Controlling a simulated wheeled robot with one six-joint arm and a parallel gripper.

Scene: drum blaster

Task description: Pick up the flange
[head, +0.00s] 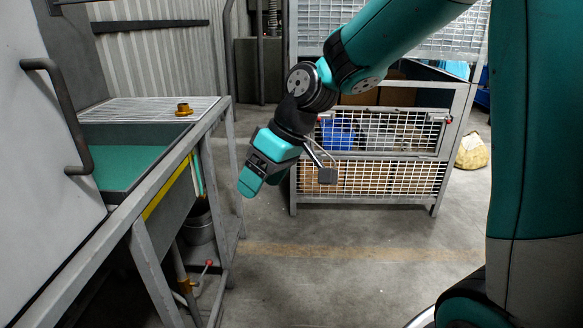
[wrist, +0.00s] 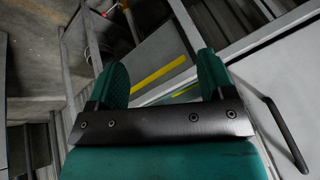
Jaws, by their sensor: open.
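The flange (head: 184,109) is a small brass-coloured ring with a raised hub. It lies on the white grate (head: 140,108) at the back of the blaster's bench, in the head view. My gripper (head: 247,188) hangs in the air to the right of the bench and nearer than the flange, well apart from it. In the wrist view my gripper (wrist: 163,80) shows two teal fingers spread wide with nothing between them. The flange cannot be made out in the wrist view.
The blaster's white door (head: 40,150) with a dark handle (head: 62,115) stands at the left. The bench's grey frame edge (head: 150,180) lies between my gripper and the grate. A mesh cage (head: 385,178) stands behind my arm. The floor (head: 330,270) in front is clear.

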